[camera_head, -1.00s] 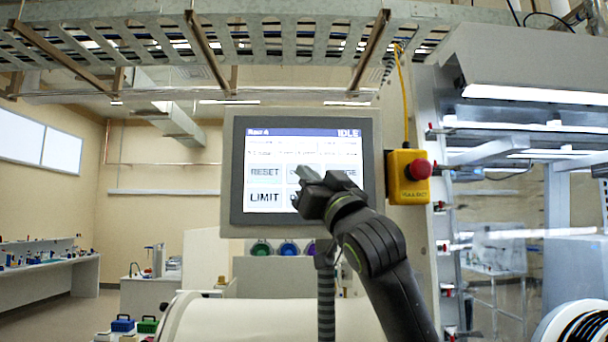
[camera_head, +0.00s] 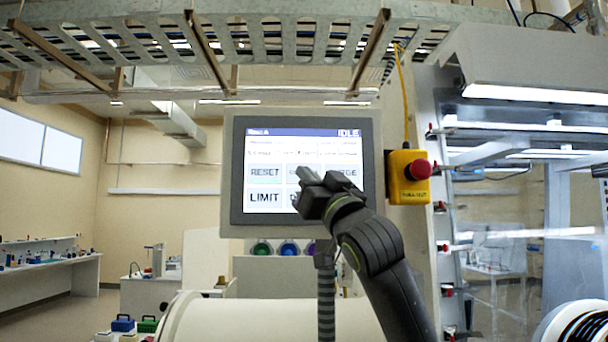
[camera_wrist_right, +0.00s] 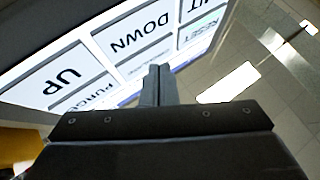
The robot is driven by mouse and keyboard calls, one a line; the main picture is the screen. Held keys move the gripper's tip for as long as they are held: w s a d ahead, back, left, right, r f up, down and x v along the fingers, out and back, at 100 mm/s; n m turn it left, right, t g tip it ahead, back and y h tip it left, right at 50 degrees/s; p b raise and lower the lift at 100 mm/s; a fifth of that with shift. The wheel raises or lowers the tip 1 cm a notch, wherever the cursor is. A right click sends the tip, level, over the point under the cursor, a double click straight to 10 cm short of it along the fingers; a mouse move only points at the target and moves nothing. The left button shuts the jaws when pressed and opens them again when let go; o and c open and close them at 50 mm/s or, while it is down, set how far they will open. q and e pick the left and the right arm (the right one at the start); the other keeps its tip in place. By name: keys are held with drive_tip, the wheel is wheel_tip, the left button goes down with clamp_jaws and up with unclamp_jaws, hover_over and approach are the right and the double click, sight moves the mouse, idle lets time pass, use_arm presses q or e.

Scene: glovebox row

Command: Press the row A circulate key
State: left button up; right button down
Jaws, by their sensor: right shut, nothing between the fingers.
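The touch screen (camera_head: 305,170) in a grey frame shows a blue header reading Row A and IDLE. RESET (camera_head: 265,174) and LIMIT (camera_head: 264,198) keys sit at its left. In the right wrist view the shut fingers (camera_wrist_right: 158,72) point at the screen, beside the DOWN key (camera_wrist_right: 140,35). I cannot tell whether they touch. My left gripper is not in view.
A yellow box with a red stop button (camera_head: 417,170) is mounted just right of the screen. A pale cylinder (camera_head: 230,318) lies below it. A glovebox frame (camera_head: 440,240) stands at the right, and a cable tray (camera_head: 290,40) runs overhead.

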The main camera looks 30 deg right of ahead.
drive_tip(key=shift+w+d, duration=0.2)
drive_tip(key=shift+w, duration=0.1)
idle(0.6)
idle(0.3)
drive_tip(key=shift+s+a, duration=0.45)
drive_tip(key=shift+s, duration=0.25)
drive_tip(key=s+a, duration=0.1)
drive_tip(key=s+b, duration=0.1)
drive_tip(key=s+a, duration=0.1)
drive_tip(key=s, duration=0.1)
drive_tip(key=shift+s+a+b, duration=0.1)
drive_tip(key=shift+a+b, duration=0.2)
drive_tip(key=shift+b, duration=0.1)
idle(0.6)
